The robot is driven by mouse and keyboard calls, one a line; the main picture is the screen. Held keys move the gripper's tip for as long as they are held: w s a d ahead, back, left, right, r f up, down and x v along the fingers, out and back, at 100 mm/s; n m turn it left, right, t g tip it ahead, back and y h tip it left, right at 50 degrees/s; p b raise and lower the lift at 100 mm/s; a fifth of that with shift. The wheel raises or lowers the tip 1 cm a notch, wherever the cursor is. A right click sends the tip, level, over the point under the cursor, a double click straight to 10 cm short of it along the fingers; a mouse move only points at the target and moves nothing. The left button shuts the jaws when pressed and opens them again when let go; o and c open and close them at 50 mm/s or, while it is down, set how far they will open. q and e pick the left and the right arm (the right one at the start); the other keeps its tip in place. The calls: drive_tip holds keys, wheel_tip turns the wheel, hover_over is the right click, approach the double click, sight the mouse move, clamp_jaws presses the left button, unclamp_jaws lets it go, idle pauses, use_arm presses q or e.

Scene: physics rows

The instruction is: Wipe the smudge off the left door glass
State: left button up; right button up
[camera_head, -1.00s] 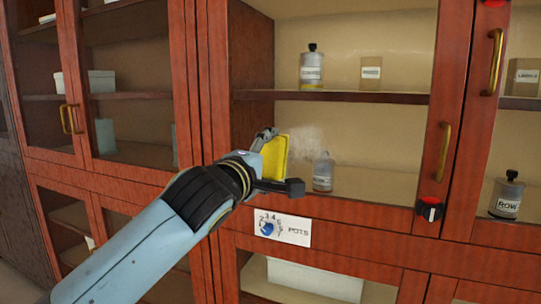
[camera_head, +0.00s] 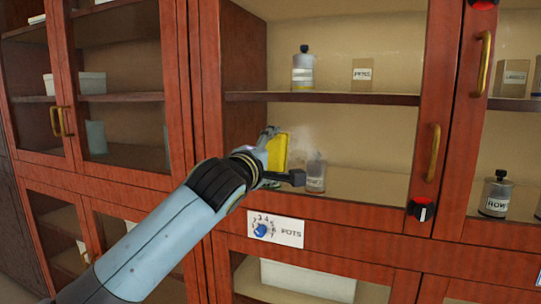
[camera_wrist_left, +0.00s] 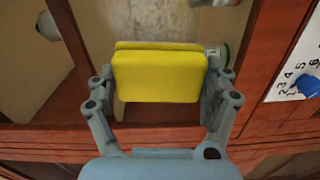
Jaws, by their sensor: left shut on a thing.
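My left gripper (camera_head: 284,160) is shut on a yellow sponge (camera_head: 277,152), held upright in front of the left door glass (camera_head: 360,130). In the left wrist view the sponge (camera_wrist_left: 160,75) sits between both fingers. A pale hazy smudge (camera_head: 305,142) shows on the glass just right of the sponge, partly hidden by it. I cannot tell whether the sponge touches the glass. The door has a brass handle (camera_head: 433,152) on its right side. My right gripper is not in view.
Behind the glass, a small bottle (camera_head: 316,172) stands low and a black-capped bottle (camera_head: 303,68) stands on the shelf (camera_head: 330,98). A black and red knob (camera_head: 422,210) is below the handle.

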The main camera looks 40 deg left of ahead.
use_arm(q)
drive_tip(key=shift+w+a, duration=0.1)
drive_tip(key=shift+w, duration=0.25)
drive_tip(key=shift+w+a, duration=0.15)
drive_tip(key=shift+w, duration=0.35)
idle(0.3)
